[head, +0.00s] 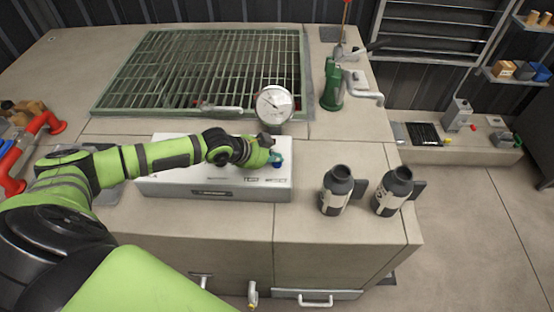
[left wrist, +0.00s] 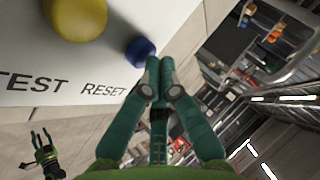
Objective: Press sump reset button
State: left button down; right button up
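The white control box (head: 215,182) lies on the bench in the head view. In the left wrist view its face (left wrist: 50,70) carries a yellow button (left wrist: 75,16) and a blue button (left wrist: 140,51). "TEST" and "RESET" are printed there; RESET stands by the blue button. My left gripper (head: 272,158) is over the box's right end. In the left wrist view, my left gripper (left wrist: 160,63) has its teal fingers together and empty, its tips just beside and below the blue button; contact cannot be told. My right gripper (left wrist: 41,138) shows small at lower left, fingers apart.
A round gauge (head: 274,104) stands behind the box, before a green grating (head: 210,70). A green hand pump (head: 334,85) is at the back right. Two dark bottles (head: 337,190) (head: 393,191) stand right of the box. Red pipework (head: 35,130) is at far left.

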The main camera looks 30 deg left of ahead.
aim_at(275, 163)
pick_arm(q)
jog(key=shift+r+p, duration=0.3)
jog(key=shift+r, duration=0.3)
notch_tip(275, 163, up, 5)
jog(key=p, duration=0.4)
jog(key=shift+r+p, duration=0.1)
jog(key=shift+p, duration=0.3)
